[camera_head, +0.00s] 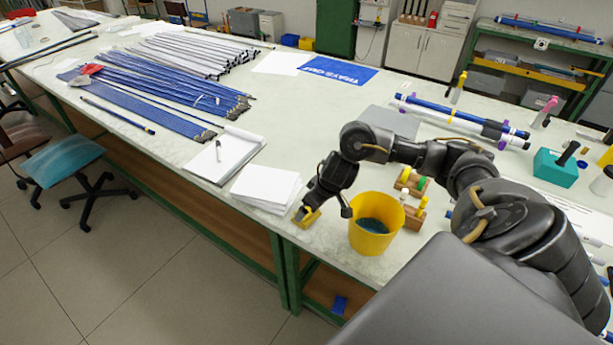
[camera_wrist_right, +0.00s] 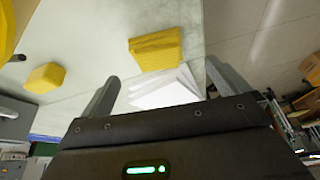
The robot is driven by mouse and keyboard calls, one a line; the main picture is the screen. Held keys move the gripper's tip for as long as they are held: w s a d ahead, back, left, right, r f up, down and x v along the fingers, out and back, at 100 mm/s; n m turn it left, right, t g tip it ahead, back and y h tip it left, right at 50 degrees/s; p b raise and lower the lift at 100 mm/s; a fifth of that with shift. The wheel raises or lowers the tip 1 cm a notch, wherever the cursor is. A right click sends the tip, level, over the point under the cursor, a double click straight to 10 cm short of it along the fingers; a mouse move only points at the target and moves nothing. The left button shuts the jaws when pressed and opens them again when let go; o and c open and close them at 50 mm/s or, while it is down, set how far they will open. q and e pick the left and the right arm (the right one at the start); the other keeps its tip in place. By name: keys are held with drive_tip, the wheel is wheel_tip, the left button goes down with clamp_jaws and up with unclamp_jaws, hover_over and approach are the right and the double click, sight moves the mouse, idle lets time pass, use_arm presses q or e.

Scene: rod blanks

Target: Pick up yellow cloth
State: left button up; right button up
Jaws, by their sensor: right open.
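The yellow cloth (camera_head: 308,218) lies folded on the near edge of the table, partly hidden by my right gripper (camera_head: 327,203). In the right wrist view the cloth (camera_wrist_right: 155,48) is a ribbed yellow pad beyond the fingertips. My right gripper (camera_wrist_right: 161,74) is open, with nothing between its fingers, and points down toward the cloth. A second yellow block (camera_wrist_right: 45,77) lies apart from it, at the left of the wrist view. My left gripper is not in view.
A yellow bucket (camera_head: 376,226) stands close beside the gripper at the table edge. A stack of white paper (camera_head: 266,186) and a notepad with a pen (camera_head: 225,153) lie to the left. Wooden blocks with coloured caps (camera_head: 414,213) stand behind the bucket. Blue rods (camera_head: 155,90) cover the table farther left.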

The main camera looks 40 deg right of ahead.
drive_tip(key=shift+b+x, duration=0.3)
drive_tip(key=shift+x, duration=3.1)
drive_tip(key=shift+w+d, duration=0.1)
drive_tip(key=shift+d, duration=0.05)
drive_tip(key=shift+c, duration=0.4)
drive_tip(key=c, duration=0.9)
drive_tip(key=shift+r, duration=0.15)
